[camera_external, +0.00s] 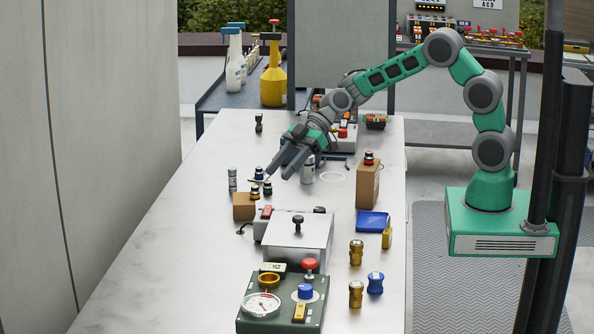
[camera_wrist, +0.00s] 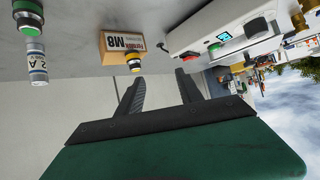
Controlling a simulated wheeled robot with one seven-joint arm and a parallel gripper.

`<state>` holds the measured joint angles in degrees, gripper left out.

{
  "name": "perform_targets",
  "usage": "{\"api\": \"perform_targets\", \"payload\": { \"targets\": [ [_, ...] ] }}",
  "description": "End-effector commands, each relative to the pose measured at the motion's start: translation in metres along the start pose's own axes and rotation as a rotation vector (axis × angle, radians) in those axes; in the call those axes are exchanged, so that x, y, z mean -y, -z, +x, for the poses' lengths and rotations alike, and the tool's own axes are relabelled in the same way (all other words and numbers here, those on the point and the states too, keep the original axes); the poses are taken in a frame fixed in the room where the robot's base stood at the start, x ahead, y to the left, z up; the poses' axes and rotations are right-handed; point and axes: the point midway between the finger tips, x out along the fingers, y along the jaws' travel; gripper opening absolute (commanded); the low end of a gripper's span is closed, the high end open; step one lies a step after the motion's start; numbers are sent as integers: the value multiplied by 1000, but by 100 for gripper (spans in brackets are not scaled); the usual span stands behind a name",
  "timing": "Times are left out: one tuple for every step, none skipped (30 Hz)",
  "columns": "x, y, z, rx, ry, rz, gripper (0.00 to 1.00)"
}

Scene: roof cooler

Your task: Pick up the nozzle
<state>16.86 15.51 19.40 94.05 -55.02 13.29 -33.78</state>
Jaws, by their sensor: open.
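I cannot tell for certain which thing is the nozzle. Small dark-topped fittings with coloured rings stand on the white table (camera_external: 190,235), among them a blue-ringed one (camera_external: 258,173) and two others (camera_external: 267,187) (camera_external: 254,191). My gripper (camera_external: 277,176) is open, above the table and close to these fittings. In the wrist view my gripper (camera_wrist: 160,78) has nothing between its fingers. That view shows a yellow-ringed fitting (camera_wrist: 133,61) in front of a box, just beyond the left finger, and a green-ringed fitting (camera_wrist: 28,14) at upper left.
A cardboard box (camera_external: 244,206), white-lidded machine (camera_external: 297,240) and green gauge unit (camera_external: 270,308) stand nearby. Brass fittings (camera_external: 356,252) (camera_external: 356,293), a blue one (camera_external: 375,283), a blue tray (camera_external: 372,222) and a tall carton (camera_external: 367,186) are rightward. The table's left side is clear.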

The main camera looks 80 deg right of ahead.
Motion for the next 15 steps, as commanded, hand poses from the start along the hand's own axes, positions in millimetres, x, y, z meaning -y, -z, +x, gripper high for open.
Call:
{"api": "perform_targets", "payload": {
  "targets": [
    [-16, -20, 18, -82, 26, -13, 43],
    [-21, -21, 23, -135, 38, -29, 43],
    [-28, -23, 27, -196, 48, -45, 43],
    [-32, -24, 29, -235, 52, -55, 43],
    [-35, -26, 30, -268, 56, -64, 43],
    [-38, -27, 30, -303, 58, -70, 43],
    [-40, -28, 30, -325, 58, -75, 43],
    [-41, -28, 31, -339, 59, -78, 43],
    [-41, -27, 31, -353, 61, -82, 43],
    [-41, -26, 32, -359, 61, -83, 43],
    [-41, -24, 35, -362, 62, -84, 43],
    [-41, -22, 39, -362, 63, -85, 43],
    [-40, -20, 43, -360, 63, -85, 43],
    [-40, -18, 48, -359, 64, -84, 43],
    [-40, -17, 53, -359, 63, -83, 43]
  ]
}}
